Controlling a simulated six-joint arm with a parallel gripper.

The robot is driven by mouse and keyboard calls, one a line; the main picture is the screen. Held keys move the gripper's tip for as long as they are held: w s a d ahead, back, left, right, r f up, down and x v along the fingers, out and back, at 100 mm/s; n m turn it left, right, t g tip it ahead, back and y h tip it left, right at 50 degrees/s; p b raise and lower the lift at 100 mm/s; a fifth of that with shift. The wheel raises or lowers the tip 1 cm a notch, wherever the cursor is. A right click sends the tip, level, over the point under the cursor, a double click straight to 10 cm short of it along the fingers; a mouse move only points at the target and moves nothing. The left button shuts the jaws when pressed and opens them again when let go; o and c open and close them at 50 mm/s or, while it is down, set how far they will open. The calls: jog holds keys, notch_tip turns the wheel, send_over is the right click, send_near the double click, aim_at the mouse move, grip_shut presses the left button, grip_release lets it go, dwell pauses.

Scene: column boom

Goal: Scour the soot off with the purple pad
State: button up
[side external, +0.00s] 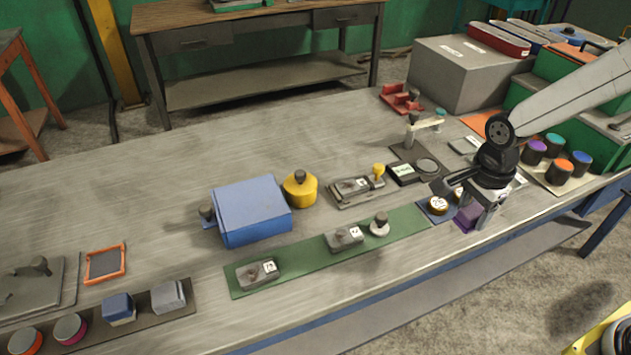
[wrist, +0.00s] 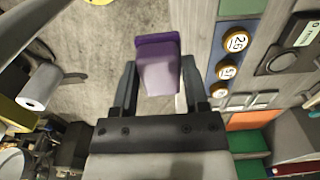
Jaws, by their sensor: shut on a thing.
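The purple pad (side external: 467,218) is held in my gripper (side external: 481,208) at the front edge of the bench, right of the green strip. The wrist view shows the purple pad (wrist: 158,68) between the two fingers of my gripper (wrist: 159,82), with floor behind much of it. I cannot tell whether the pad touches the bench. No clear soot patch stands out; the bench top (side external: 130,210) has only faint grey smudges, and I cannot tell if they are soot.
Numbered round weights (side external: 437,204) sit on a blue mat beside my gripper. Coloured jars (side external: 558,171) stand at the right. A blue box (side external: 252,210), a yellow knobbed pot (side external: 299,188) and a green strip (side external: 300,265) with weights lie left. The left-middle bench is clear.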

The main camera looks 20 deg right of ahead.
jog(key=shift+c, duration=0.6)
jog(key=shift+w+a, duration=0.25)
jog(key=shift+w, duration=0.6)
jog(key=w+a+f, duration=0.1)
jog(key=w+a, duration=0.5)
jog(key=w, duration=0.7)
jog(key=w+a+f, duration=0.1)
jog(key=w+a, duration=0.6)
jog(key=w, duration=0.6)
jog(key=shift+f, duration=0.4)
jog(key=shift+a+f, duration=0.1)
